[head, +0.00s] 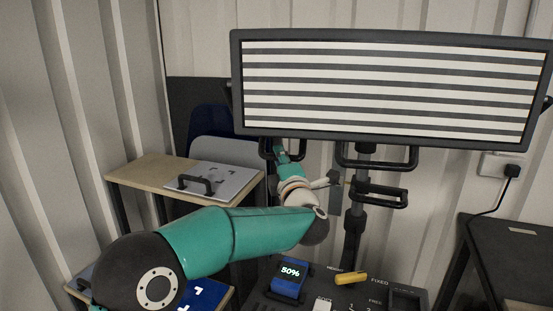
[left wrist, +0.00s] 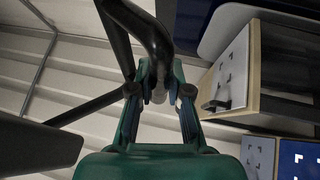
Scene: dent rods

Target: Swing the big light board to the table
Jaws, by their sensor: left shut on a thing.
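The big light board (head: 390,90), a wide dark-framed panel with white and dark stripes, stands high on a dark post (head: 352,235). Black handles hang below its lower edge. My left gripper (head: 285,152) is at the left handle (head: 265,150). In the left wrist view its fingers (left wrist: 160,92) are shut around a black bar (left wrist: 148,32); the fingertips are partly hidden. A wooden-topped table (head: 130,170) stands at the left, carrying a pale plate with a black handle (head: 212,182). My right gripper is not in view.
A dark table (head: 525,250) stands at the right, near a wall socket with a plug (head: 510,172). A control console (head: 325,300) with a blue 50% display (head: 290,277) and yellow lever (head: 351,279) is at the bottom. Ribbed walls close in behind and left.

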